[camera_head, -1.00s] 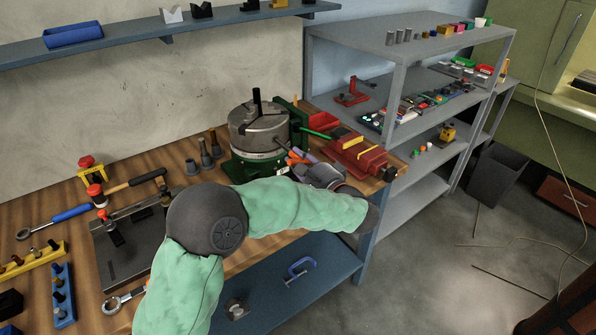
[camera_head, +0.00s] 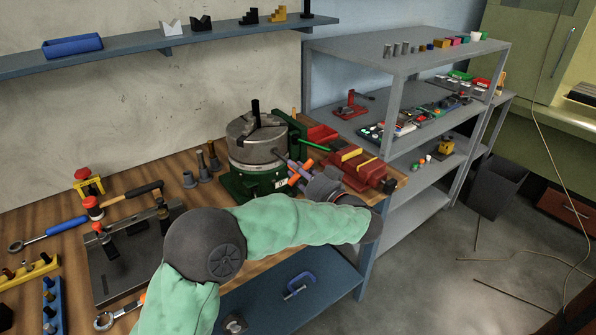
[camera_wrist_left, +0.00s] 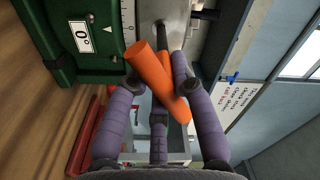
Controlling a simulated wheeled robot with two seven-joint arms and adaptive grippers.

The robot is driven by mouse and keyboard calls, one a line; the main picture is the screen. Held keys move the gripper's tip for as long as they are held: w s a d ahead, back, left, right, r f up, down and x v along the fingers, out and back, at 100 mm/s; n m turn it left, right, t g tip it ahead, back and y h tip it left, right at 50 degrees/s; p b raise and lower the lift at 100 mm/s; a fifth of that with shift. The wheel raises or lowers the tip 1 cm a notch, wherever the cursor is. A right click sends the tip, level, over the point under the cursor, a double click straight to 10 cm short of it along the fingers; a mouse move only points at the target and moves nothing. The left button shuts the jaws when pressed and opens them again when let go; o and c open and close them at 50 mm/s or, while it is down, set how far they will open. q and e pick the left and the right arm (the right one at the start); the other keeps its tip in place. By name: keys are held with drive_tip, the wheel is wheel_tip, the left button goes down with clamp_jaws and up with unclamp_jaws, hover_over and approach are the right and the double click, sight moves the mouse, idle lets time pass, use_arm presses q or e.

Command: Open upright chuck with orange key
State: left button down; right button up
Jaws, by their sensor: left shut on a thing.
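The grey round chuck (camera_head: 258,146) sits on a green base (camera_head: 238,185), its jaws facing up around a dark upright bar (camera_head: 256,112). My left gripper (camera_head: 296,177) is beside the chuck's right side, shut on the orange key (camera_head: 303,171). In the left wrist view, the key's orange handle (camera_wrist_left: 147,64) lies slanted between the purple fingers of my left gripper (camera_wrist_left: 156,88). Its grey shaft (camera_wrist_left: 161,38) points to the chuck's side wall. I cannot tell whether the tip sits in a socket. My right gripper is out of view.
A red vise (camera_head: 358,168) stands right of the gripper, close to the bench end. A red bin (camera_head: 320,135) is behind it. Grey tool holders (camera_head: 203,167) stand left of the chuck. A black fixture plate (camera_head: 122,255) lies at the front left.

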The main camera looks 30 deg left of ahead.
use_arm(q)
drive_tip(key=shift+d, duration=0.15)
idle(0.3)
drive_tip(key=shift+v, duration=1.15)
drive_tip(key=shift+s+m+t+p, duration=0.15)
drive_tip(key=shift+s+m+p, duration=0.05)
drive_tip(key=shift+m+p, duration=4.35)
drive_tip(key=shift+s+m+t+p, duration=0.15)
drive_tip(key=shift+m+p, duration=4.05)
drive_tip(key=shift+m, duration=0.65)
drive_tip(key=shift+x, duration=0.85)
drive_tip(key=shift+w+a+r+b, duration=0.1)
drive_tip(key=shift+a+b, duration=0.2)
drive_tip(key=shift+a, duration=0.25)
